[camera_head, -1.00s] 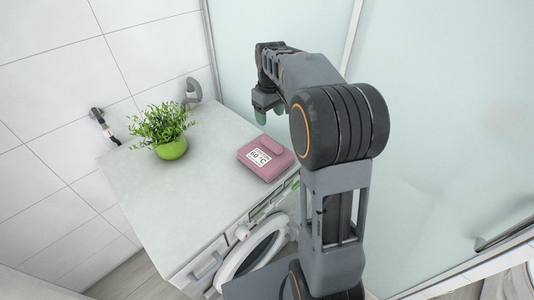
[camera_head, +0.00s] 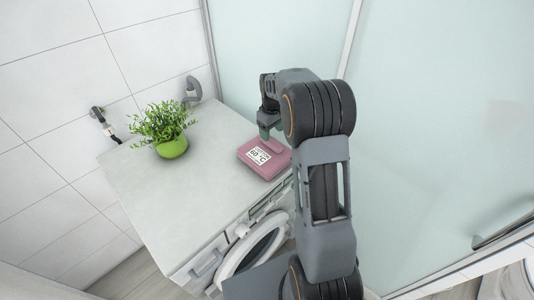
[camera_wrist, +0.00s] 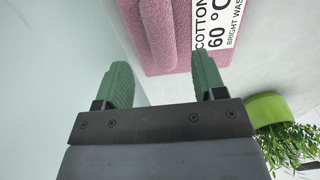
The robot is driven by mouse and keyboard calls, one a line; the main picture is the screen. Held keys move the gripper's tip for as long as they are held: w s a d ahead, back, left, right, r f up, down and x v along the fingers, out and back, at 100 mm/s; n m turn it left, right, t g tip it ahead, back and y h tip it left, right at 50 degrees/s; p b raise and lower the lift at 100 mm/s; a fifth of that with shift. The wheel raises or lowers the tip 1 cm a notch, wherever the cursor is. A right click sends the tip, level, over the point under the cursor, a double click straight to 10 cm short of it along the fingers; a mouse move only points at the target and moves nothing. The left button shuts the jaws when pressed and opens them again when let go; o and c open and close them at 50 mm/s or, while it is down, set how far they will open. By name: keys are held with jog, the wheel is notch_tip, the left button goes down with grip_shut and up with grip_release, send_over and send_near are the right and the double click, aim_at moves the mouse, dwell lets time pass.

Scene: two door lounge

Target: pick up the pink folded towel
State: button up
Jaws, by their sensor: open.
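The pink folded towel (camera_head: 266,162) lies on the white top of the washing machine, near its front right edge. It has a white label printed "COTTON 60 °C". My gripper (camera_head: 268,132) is over the back part of the towel in the head view, partly hidden by my arm. In the wrist view the two green fingers of my gripper (camera_wrist: 160,80) are apart with nothing between them. The towel (camera_wrist: 165,35) shows beyond the fingertips, cut off by the top of the picture. I cannot tell the exact height of the fingers above it.
A plant in a green pot (camera_head: 172,148) stands left of the towel; its pot (camera_wrist: 268,108) is at the right in the wrist view. The washing machine top (camera_head: 180,190) is otherwise clear. A frosted glass panel (camera_head: 270,50) rises close behind. The round machine door (camera_head: 255,248) stands open.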

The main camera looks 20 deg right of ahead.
aim_at(272, 141)
jog(key=shift+a+f+p, duration=0.1)
jog(key=shift+f+p, duration=0.2)
jog(key=shift+f, duration=1.9)
jog(key=shift+c, duration=0.4)
grip_shut()
jog(key=shift+r, duration=0.1)
